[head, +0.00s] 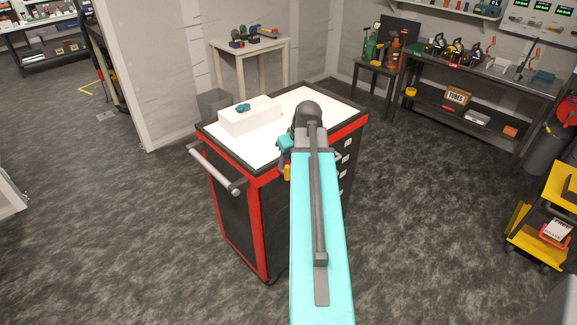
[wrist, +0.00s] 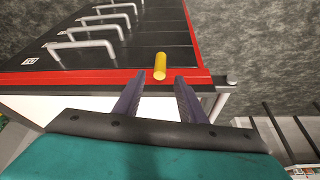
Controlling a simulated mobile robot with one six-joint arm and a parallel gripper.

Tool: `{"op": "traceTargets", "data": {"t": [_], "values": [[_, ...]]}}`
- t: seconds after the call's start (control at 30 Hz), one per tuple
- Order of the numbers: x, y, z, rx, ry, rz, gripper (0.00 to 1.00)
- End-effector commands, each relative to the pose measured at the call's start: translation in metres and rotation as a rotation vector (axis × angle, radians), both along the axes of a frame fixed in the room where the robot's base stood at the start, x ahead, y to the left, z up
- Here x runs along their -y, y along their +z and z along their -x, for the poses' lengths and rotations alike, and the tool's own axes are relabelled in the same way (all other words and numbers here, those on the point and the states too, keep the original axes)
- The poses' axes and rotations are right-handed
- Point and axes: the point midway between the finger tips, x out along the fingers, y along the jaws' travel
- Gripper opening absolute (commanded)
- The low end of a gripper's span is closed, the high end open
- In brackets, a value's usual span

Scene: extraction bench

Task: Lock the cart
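The cart (head: 262,226) has a red frame, dark panels and a white top, and stands mid-picture in the head view. In the wrist view, its dark drawer front (wrist: 80,48) carries several grey handles. A yellow cylinder, seemingly the lock knob (wrist: 160,66), sticks out by the red edge, and a yellow bit also shows beside my arm in the head view (head: 287,172). My gripper (wrist: 157,84) is open, with its two dark fingers apart and the knob just beyond and between their tips. I see no contact.
A white box (head: 249,115) with a small blue item on it sits on the cart top. The cart's grey push handle (head: 215,168) is on its left side. A yellow cart (head: 545,215) stands at the right. Benches line the back wall, and the floor at left is clear.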

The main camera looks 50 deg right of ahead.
Motion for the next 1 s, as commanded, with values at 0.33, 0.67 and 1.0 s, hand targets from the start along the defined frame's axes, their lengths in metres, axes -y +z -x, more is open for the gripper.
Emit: {"op": "traceTargets", "data": {"t": [0.33, 0.67, 1.0], "values": [[0.003, -0.029, -0.012, -0.001, 0.001, -0.001, 0.37], [0.005, -0.047, -0.019, -0.001, 0.001, 0.000, 0.37], [0.005, -0.049, -0.020, 0.000, 0.000, 0.000, 0.37]]}}
